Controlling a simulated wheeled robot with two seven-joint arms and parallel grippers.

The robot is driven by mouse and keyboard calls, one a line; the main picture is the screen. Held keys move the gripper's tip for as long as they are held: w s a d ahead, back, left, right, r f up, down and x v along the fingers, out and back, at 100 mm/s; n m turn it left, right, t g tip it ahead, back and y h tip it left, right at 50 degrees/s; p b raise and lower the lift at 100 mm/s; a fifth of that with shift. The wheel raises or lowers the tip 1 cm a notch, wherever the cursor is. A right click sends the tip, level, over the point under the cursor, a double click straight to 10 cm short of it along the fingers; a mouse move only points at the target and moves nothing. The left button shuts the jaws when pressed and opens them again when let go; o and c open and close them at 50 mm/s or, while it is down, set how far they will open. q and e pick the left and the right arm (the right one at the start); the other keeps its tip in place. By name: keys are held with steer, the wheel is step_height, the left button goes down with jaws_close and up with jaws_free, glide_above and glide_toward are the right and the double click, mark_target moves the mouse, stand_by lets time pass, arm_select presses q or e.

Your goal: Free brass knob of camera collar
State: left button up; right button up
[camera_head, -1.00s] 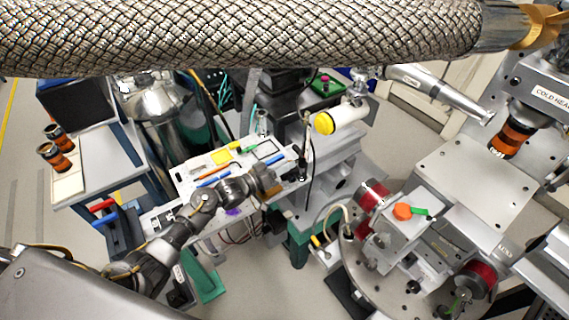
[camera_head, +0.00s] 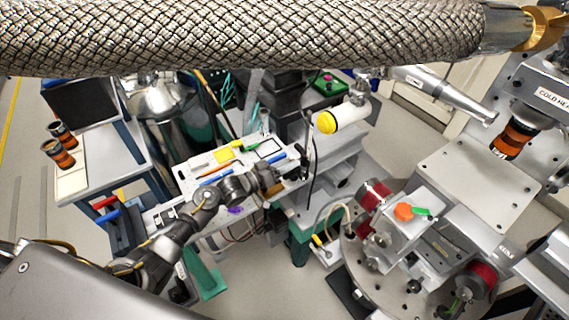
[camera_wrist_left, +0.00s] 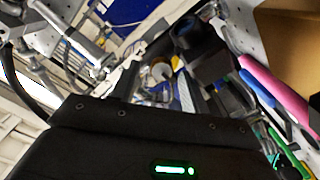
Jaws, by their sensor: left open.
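A white camera-like cylinder with a yellow front cap (camera_head: 343,118) is on a mount at the centre of the head view. I cannot make out a brass knob or a collar on it. My left gripper (camera_head: 288,182) reaches in from the lower left, over the right end of a white tool board (camera_head: 190,176), below and left of the cylinder. It is open; nothing shows held. In the left wrist view, the dark gripper body with a green light fills the bottom, and a small round yellowish part (camera_wrist_left: 160,70) shows beyond it, blurred. My right gripper is not in view.
A large braided hose (camera_head: 240,36) crosses the top of the head view. A round stage (camera_head: 365,255) with red-banded parts is at lower right. A side table (camera_head: 72,185) with two orange-banded cylinders stands left.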

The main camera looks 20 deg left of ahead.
arm_select(q)
steer(key=shift+f, duration=0.2)
steer(key=shift+m+b, duration=0.3)
steer(key=shift+b, duration=0.1)
steer(key=m+b, duration=0.1)
steer(key=m, duration=0.1)
steer(key=m+b, duration=0.4)
steer(key=shift+s+f+m, duration=0.2)
steer(key=shift+f+m, duration=0.1)
steer(key=v, duration=0.2)
steer(key=b+v, duration=0.1)
steer(key=v, duration=0.2)
steer(key=r+v, duration=0.1)
steer(key=v, duration=0.1)
steer(key=shift+s+a, duration=0.2)
steer(key=shift+s, duration=0.05)
step_height(320, 180, up, 8)
steer(key=s+a+f+n+g+y, duration=0.1)
steer(key=s+f+g+y, duration=0.3)
steer(key=s+f, duration=0.6)
steer(key=s+a+f+n+g+y, duration=0.2)
steer(key=s+f+n+g+y, duration=0.2)
steer(key=s+f+y, duration=0.3)
steer(key=shift+s+f+n, duration=0.3)
steer(key=shift+s+f, duration=1.75)
steer(key=shift+s, duration=1.55)
